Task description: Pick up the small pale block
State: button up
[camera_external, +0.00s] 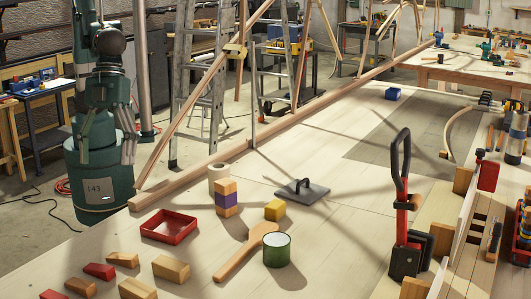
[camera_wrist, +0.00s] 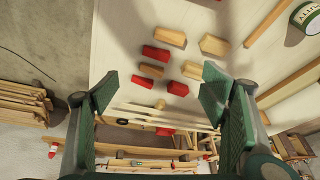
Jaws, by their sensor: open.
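Several pale wooden blocks lie at the near left of the bench. One pale block (camera_external: 171,268) and another (camera_external: 137,288) sit among red ones. In the wrist view, pale blocks show near the top (camera_wrist: 171,37) (camera_wrist: 213,45), and smaller-looking ones lie lower (camera_wrist: 151,71) (camera_wrist: 191,70). I cannot tell which one the task means. My gripper (camera_external: 122,148) hangs at the left, beyond the bench edge and apart from the blocks. In the wrist view, my gripper (camera_wrist: 160,88) has its green fingers spread wide with nothing held between them.
A long lath (camera_external: 250,137) runs along the bench's far edge. A tall red-and-black clamp (camera_external: 404,210) stands right.

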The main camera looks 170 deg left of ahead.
jog(key=w+a+f+m, duration=0.2)
jog(key=w+a+f, duration=0.5)
jog(key=w+a, duration=0.1)
jog(key=m+h+p, duration=0.1)
jog(key=h+p, duration=0.1)
send_near(170, 263)
jog(key=f, duration=0.2)
jog(key=shift+w+d+g, duration=0.3)
jog(key=shift+w+g, duration=0.1)
jog(key=shift+x, duration=0.95)
jog(key=shift+w+d+f, duration=0.1)
jog(key=shift+f, duration=0.25)
jog(key=shift+b+x, duration=0.35)
jog(key=shift+x, duration=2.2)
jog(key=shift+w, duration=0.2)
